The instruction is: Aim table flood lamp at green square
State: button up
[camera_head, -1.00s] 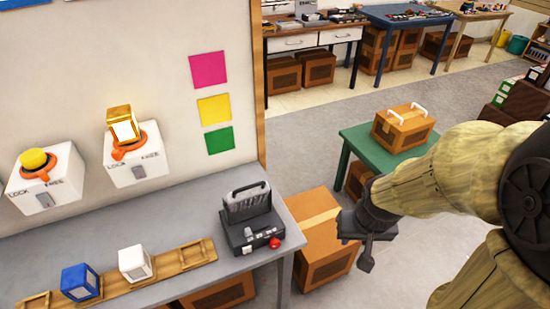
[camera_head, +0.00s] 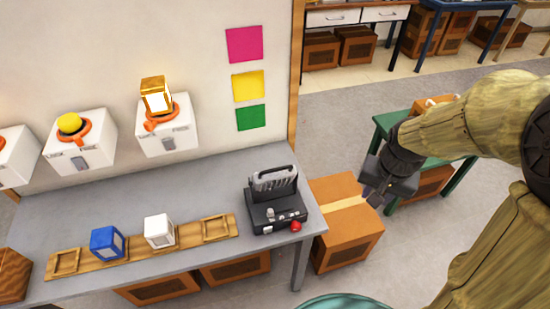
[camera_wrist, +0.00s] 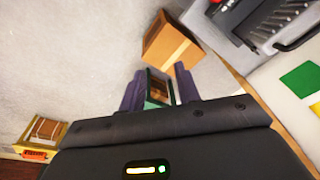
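The green square (camera_head: 251,117) is on the wall below a yellow one. It also shows in the wrist view (camera_wrist: 301,79). A black device with a ribbed upper part, apparently the table flood lamp (camera_head: 275,203), stands at the right end of the grey table, with a red knob (camera_head: 296,226) at its front right. Part of it shows at the top of the wrist view (camera_wrist: 262,20). I cannot tell where it points. My gripper (camera_head: 372,193) is right of the lamp, beyond the table edge and apart from it. Its two purple fingers (camera_wrist: 158,76) are apart with nothing held.
The grey table (camera_head: 190,185) holds a blue cube (camera_head: 107,243) and a white cube (camera_head: 159,231) on a wooden rail. White boxes (camera_head: 167,130) with lamps hang on the wall. A cardboard box (camera_head: 346,235) stands right of the table; a green table (camera_head: 440,155) is behind my arm.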

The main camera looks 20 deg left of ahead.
jog(key=w+a+r+m+g+p, duration=0.1)
jog(key=w+a+r+m+p, duration=0.1)
jog(key=w+a+r, duration=0.4)
jog(key=w+a+r+m+g+p, duration=0.1)
jog(key=w+a+m+p, duration=0.2)
jog(key=a, duration=0.5)
jog(key=a+r+m+g, duration=0.1)
jog(key=a+r+m, duration=0.1)
jog(key=a, duration=0.5)
jog(key=w+a+r+m+h+p, duration=0.1)
jog(key=a+r+m, duration=0.1)
jog(key=a, duration=0.5)
jog(key=shift+w+r+m+g, duration=0.2)
jog(key=shift+r+m+g, duration=0.15)
jog(key=shift+r, duration=0.25)
jog(key=shift+f, duration=0.1)
jog(key=p, duration=0.4)
send_over(275, 177)
notch_tip(275, 177, down, 17)
jog(key=shift+r, duration=0.1)
grip_shut()
